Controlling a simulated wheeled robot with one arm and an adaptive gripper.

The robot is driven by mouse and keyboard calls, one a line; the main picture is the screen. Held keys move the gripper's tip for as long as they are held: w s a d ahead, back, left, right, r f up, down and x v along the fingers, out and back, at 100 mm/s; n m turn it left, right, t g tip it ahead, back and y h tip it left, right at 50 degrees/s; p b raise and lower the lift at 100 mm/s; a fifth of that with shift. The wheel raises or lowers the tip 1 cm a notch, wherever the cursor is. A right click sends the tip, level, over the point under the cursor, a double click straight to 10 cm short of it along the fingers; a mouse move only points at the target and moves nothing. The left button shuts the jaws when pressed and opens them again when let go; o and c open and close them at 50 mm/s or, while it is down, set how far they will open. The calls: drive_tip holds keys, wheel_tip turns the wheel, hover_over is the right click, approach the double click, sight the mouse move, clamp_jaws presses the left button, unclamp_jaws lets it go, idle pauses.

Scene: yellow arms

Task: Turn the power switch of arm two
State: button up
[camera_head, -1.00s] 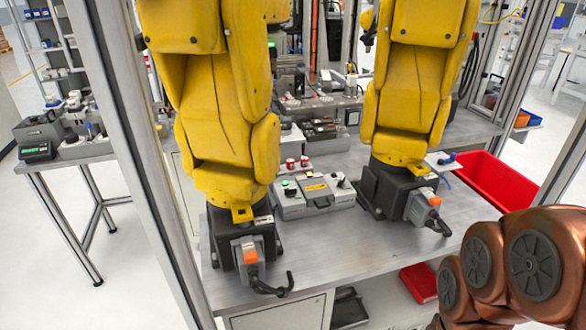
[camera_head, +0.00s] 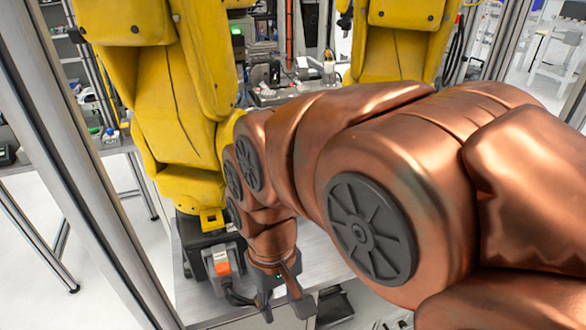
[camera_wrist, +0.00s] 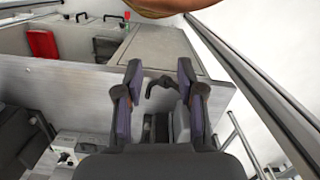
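Two yellow arms stand on the bench, a left one (camera_head: 180,120) and a right one (camera_head: 400,30). The left arm's black base carries a grey box with an orange switch (camera_head: 221,267), a black cable below it. My copper arm hides the right arm's base and its switch. I see no label telling which is arm two. My gripper (camera_head: 286,300) is right of the left arm's box, near the bench's front edge. In the wrist view my gripper (camera_wrist: 160,72) is open, with a black hooked cable (camera_wrist: 162,84) showing between the fingers; contact is unclear. No orange shows there.
A metal frame post (camera_head: 75,150) stands left of the bench. The bench top (camera_head: 322,262) is partly bare beside my gripper. The wrist view shows a red bin (camera_wrist: 42,43) and part of a control box (camera_wrist: 72,148).

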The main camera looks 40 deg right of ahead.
drive_tip(key=w+d+r+m+t+h+b, duration=0.25)
drive_tip(key=w+d+m+b, duration=0.2)
drive_tip(key=w+d, duration=0.75)
drive_tip(key=w+d+r+m+t+h+b, duration=0.1)
drive_tip(key=w+d+r+m+b, duration=0.2)
drive_tip(key=w+d+m, duration=0.8)
drive_tip(key=shift+w+d+f+n+h+b, duration=0.15)
drive_tip(key=shift+w+d+f+n+b, duration=0.4)
drive_tip(key=shift+d+f, duration=1.4)
drive_tip(key=shift+w+d+f+n+h+b, duration=0.15)
drive_tip(key=shift+w+d+f+n, duration=0.65)
drive_tip(key=shift+d+f, duration=1.15)
drive_tip(key=shift+w+d+f+n+h+b, duration=0.15)
drive_tip(key=shift+w+d+f+n+b, duration=0.25)
drive_tip(key=shift+d+f+n, duration=1.05)
drive_tip(key=shift+d+f+m, duration=0.15)
drive_tip(key=shift+d+m, duration=0.4)
drive_tip(key=shift+d, duration=0.3)
clamp_jaws()
